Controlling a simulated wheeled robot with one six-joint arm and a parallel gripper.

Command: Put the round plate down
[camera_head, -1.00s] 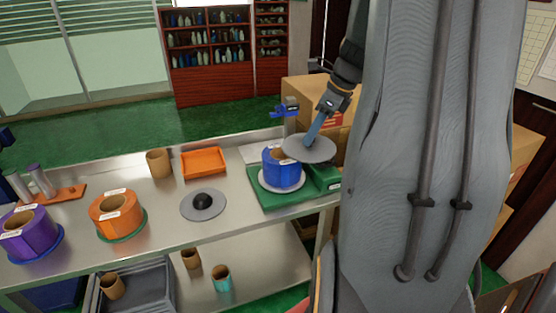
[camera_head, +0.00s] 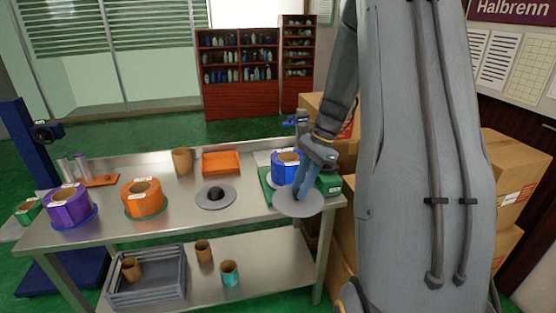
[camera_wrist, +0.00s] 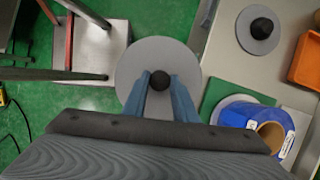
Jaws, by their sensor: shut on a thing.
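My gripper (camera_wrist: 160,85) is shut on the black knob (camera_wrist: 160,80) of a round grey plate (camera_wrist: 140,58). In the head view the held plate (camera_head: 290,206) hangs at the table's front right edge, in front of the blue roll. The wrist view shows it over the green floor, beside the table edge. A second round grey plate (camera_head: 228,199) with a black knob lies on the steel table (camera_head: 170,222); it also shows in the wrist view (camera_wrist: 250,42). The blue roll (camera_head: 284,165) sits on a white disc on the green base, partly hidden by my arm.
Purple (camera_head: 66,207) and orange (camera_head: 142,198) rolls stand on the left of the table. An orange tray (camera_head: 221,162) and a cardboard core (camera_head: 182,161) stand at the back. Boxes (camera_head: 516,165) stand at the right. Bare steel shows between the orange roll and the lying plate.

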